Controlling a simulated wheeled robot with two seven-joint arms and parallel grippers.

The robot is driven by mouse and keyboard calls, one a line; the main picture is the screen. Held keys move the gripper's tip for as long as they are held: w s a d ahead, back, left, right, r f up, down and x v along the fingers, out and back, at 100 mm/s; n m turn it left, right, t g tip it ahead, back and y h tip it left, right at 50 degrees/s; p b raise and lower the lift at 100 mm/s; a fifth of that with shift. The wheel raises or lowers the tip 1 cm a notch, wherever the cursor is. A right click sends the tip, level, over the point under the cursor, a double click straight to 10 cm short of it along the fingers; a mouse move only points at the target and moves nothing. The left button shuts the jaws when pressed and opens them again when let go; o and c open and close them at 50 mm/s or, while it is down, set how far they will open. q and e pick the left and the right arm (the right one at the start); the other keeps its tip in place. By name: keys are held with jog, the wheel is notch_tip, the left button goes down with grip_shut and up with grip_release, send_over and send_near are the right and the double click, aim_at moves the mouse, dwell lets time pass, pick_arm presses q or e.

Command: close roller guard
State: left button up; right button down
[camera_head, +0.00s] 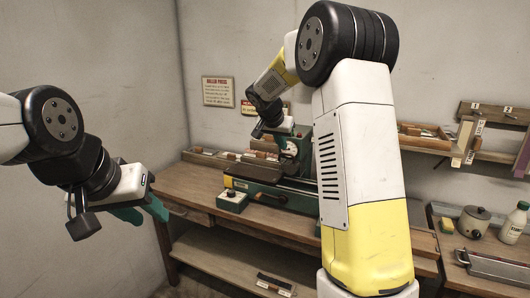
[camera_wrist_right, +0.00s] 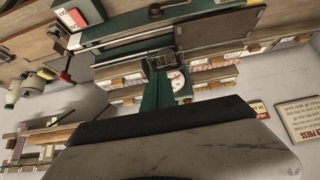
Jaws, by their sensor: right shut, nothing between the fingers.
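The green roller press (camera_head: 265,191) stands on the wooden bench, with a long bar across its front. In the right wrist view, upside down, the press (camera_wrist_right: 110,32) shows a dark flat panel (camera_wrist_right: 222,33), which may be the roller guard; I cannot tell its angle. A round white dial (camera_wrist_right: 177,80) sits on the green upright. My right gripper (camera_head: 262,130) is above the back of the press, shut and empty; contact cannot be told. My left gripper (camera_head: 144,211) is in the air left of the bench, away from the press; its finger gap is unclear.
A green-and-white box (camera_head: 232,201) stands at the press's left front. Parts trays (camera_head: 213,157) line the bench's back. My right arm hides the press's right end.

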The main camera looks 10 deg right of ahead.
aim_at(288, 163)
jog(key=x, duration=1)
jog(key=shift+w, duration=0.2)
jog(key=shift+a, duration=0.1)
